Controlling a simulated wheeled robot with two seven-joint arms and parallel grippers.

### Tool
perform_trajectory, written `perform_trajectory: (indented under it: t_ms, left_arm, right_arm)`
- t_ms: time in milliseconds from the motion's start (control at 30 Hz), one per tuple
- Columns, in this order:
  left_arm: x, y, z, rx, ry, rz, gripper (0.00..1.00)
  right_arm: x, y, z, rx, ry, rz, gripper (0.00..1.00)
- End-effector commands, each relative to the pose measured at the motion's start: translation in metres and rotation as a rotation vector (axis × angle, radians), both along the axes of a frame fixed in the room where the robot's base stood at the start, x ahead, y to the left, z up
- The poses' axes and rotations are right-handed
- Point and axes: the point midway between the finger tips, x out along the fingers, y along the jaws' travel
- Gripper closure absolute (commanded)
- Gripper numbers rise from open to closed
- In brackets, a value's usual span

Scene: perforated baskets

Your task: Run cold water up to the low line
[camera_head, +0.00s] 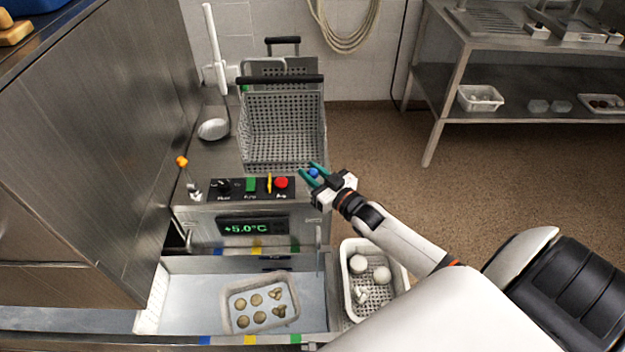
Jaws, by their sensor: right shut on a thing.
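My right gripper (316,175) has its green fingers on a small blue knob (313,173) at the right end of the control panel. What the knob is attached to is hidden by the gripper. The tank (195,290) stands open in front of the panel, with a pale blue-grey inside; I cannot tell the water level. Blue, yellow and green marks sit along its back and front edges. A perforated basket (236,312) with several round brown pieces is in the tank. The display (252,226) reads +5.0°C. My left gripper is out of view.
The panel (232,189) has a black dial, green and yellow switches and a red button. An orange-topped lever (182,162) stands to its left. A white basket (350,300) with pale items is right of the tank, near my right arm.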

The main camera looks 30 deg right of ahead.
Motion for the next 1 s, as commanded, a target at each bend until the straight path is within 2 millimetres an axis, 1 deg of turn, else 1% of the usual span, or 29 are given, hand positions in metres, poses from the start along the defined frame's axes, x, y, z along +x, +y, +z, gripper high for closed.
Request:
perform_trajectory:
  t_ms: [167,200,300,567,667,767,1000]
  left_arm:
    - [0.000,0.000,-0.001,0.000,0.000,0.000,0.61]
    - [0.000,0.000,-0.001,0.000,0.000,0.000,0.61]
    - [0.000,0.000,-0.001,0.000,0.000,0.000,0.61]
    - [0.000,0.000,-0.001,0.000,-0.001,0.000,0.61]
    - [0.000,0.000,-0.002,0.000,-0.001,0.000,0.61]
    - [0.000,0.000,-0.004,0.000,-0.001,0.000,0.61]
    - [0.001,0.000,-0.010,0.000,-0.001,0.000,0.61]
  right_arm:
    - [0.001,-0.002,0.001,-0.001,-0.004,-0.003,1.00]
    - [0.000,-0.002,0.001,0.000,-0.004,-0.004,0.66]
    - [0.000,-0.001,0.000,-0.001,-0.002,-0.003,0.53]
    - [-0.001,0.000,-0.002,0.001,0.002,-0.002,0.53]
    - [-0.007,-0.001,-0.003,0.001,0.002,-0.001,0.53]
    - [-0.021,-0.003,-0.004,0.000,0.004,-0.001,0.53]
    - [-0.072,-0.011,-0.005,-0.001,0.005,-0.002,0.53]
